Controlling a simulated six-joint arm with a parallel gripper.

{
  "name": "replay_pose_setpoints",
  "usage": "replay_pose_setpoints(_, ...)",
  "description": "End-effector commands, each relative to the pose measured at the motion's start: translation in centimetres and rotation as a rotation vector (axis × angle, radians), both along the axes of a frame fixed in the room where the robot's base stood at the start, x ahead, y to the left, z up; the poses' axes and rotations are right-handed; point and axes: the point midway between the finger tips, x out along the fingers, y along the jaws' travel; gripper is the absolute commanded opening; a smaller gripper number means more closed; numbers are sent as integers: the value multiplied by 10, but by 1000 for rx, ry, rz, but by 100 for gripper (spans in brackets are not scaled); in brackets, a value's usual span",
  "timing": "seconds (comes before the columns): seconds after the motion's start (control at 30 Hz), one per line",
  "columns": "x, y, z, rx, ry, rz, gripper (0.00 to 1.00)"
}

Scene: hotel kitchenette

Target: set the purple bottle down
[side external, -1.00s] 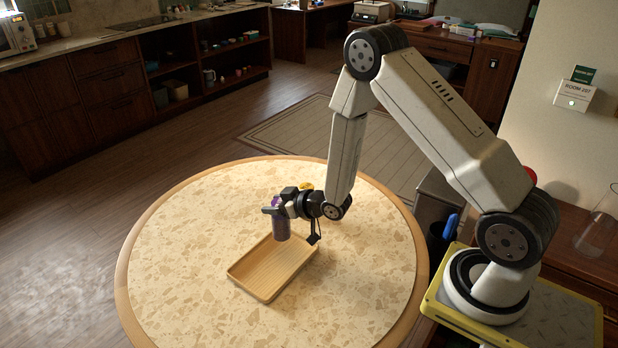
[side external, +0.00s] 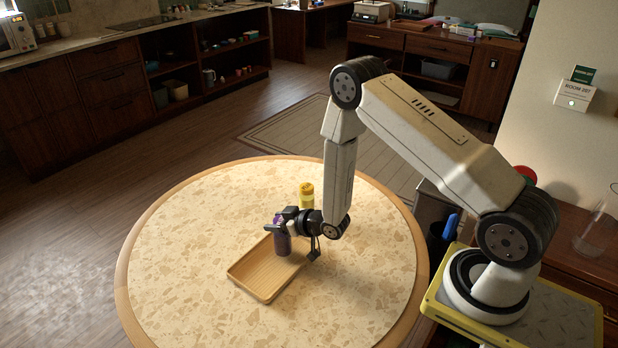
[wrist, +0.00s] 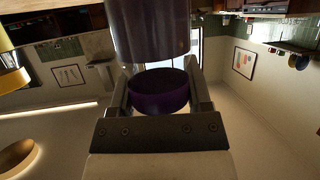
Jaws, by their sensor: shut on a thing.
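The purple bottle (side external: 282,244) is upright in the side view, with its lower end over the far part of the wooden tray (side external: 250,286). I cannot tell whether its base touches the tray floor. My gripper (side external: 279,225) is shut around the bottle near its top and comes in from the right. In the wrist view, my gripper (wrist: 160,97) has a finger on each side of the bottle's dark purple cap (wrist: 158,92). The bottle's wide purple body (wrist: 150,30) fills the upper middle there, and its base is out of frame.
A yellow bottle (side external: 306,193) stands on the round table (side external: 180,230) just behind my gripper; a yellow thing (wrist: 12,70) also shows at the left in the wrist view. The rest of the tray looks empty. The table's left and front are clear.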

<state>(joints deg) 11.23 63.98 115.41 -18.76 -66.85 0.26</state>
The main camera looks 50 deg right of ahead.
Motion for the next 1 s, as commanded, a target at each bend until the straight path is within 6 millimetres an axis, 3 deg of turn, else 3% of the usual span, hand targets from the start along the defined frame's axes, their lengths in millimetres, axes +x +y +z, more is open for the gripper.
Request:
replay_pose_setpoints(0.53, 0, 0, -8, -1, -1, 0, 0)
replay_pose_setpoints(0.57, 0, 0, -9, -1, 0, 0, 66)
replay_pose_setpoints(0.67, 0, 0, -8, -1, 0, 0, 98)
replay_pose_setpoints(1.0, 0, 0, -8, -1, 0, 0, 99)
